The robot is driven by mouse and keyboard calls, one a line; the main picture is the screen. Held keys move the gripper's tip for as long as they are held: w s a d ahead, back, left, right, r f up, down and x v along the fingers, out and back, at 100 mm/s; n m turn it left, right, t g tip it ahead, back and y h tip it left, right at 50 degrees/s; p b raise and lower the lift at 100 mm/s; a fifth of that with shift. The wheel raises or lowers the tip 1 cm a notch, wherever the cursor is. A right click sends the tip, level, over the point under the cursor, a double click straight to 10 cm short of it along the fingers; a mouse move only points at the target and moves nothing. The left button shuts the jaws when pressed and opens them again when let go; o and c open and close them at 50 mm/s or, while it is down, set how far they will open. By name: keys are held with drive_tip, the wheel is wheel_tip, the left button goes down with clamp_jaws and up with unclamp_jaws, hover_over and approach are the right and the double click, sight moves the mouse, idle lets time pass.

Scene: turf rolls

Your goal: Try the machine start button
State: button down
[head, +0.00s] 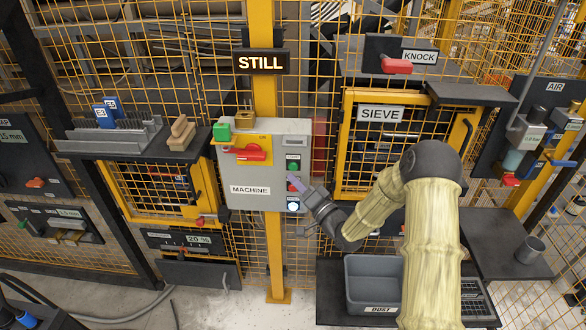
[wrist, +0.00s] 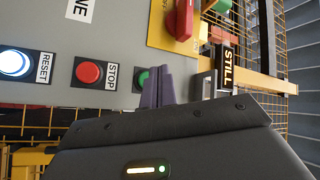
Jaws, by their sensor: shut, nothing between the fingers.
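The grey machine box (head: 262,192), labelled MACHINE, hangs on the yellow post. Its green button (head: 292,167) is at the top of a column, above a red button and a lit white one. In the wrist view the green button (wrist: 141,78) is partly hidden behind my fingers; its label is not readable. The red STOP button (wrist: 89,72) and lit white RESET button (wrist: 14,63) show beside it. My gripper (head: 299,184) is shut and empty, its purple fingertips (wrist: 157,80) close in front of the panel by the green button. I cannot tell whether they touch it.
A lit sign (head: 261,62) above the box reads STILL. A red switch handle (head: 250,153) sits on a yellow plate on the box. The SIEVE cage (head: 380,114) is to the right, with a grey DUST bin (head: 373,270) below. A shelf (head: 110,143) is on the left.

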drive_tip(key=s, duration=0.3)
drive_tip(key=shift+s+a, duration=0.1)
idle(0.8)
drive_tip(key=s+d+f+n+g+h, duration=0.1)
drive_tip(key=s+d+n+g+h, duration=0.3)
drive_tip(key=s+d+g+h, duration=0.6)
drive_tip(key=s+d+r+g+h, duration=0.1)
drive_tip(key=s+d+h, duration=0.1)
drive_tip(key=s, duration=0.5)
drive_tip(key=s+d+r+g+h+p, duration=0.1)
drive_tip(key=s+d, duration=0.3)
drive_tip(key=s, duration=0.4)
drive_tip(key=shift+d+r+m+g+h, duration=0.15)
drive_tip(key=shift+d+m+g+h, duration=0.2)
drive_tip(key=shift+m+g+h, duration=0.05)
drive_tip(key=shift+w, duration=0.15)
